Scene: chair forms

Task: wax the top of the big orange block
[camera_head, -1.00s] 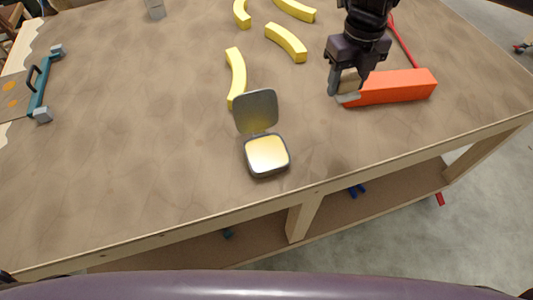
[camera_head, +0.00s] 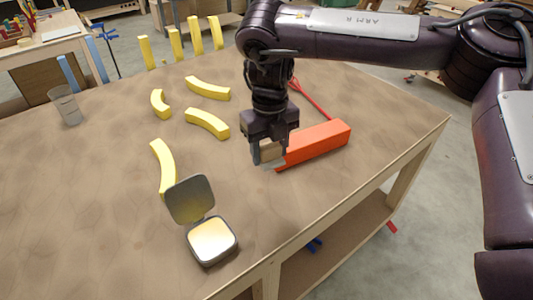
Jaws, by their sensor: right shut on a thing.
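The big orange block (camera_head: 318,144) lies on the brown workbench (camera_head: 110,200), right of the middle. My right gripper (camera_head: 267,157) points down at the block's left end. It is shut on a small tan piece (camera_head: 270,149) with a pale lower edge, held at or just over that end; I cannot tell whether it touches the top. An open tin of yellow wax (camera_head: 212,240) stands near the bench's front edge, its grey lid (camera_head: 190,199) raised. My left gripper is not in view.
Several curved yellow pieces (camera_head: 207,123) lie left of my right gripper. A red rod-like tool (camera_head: 312,98) lies behind the block. A clear cup (camera_head: 66,105) stands at the far left. The bench's left part is bare.

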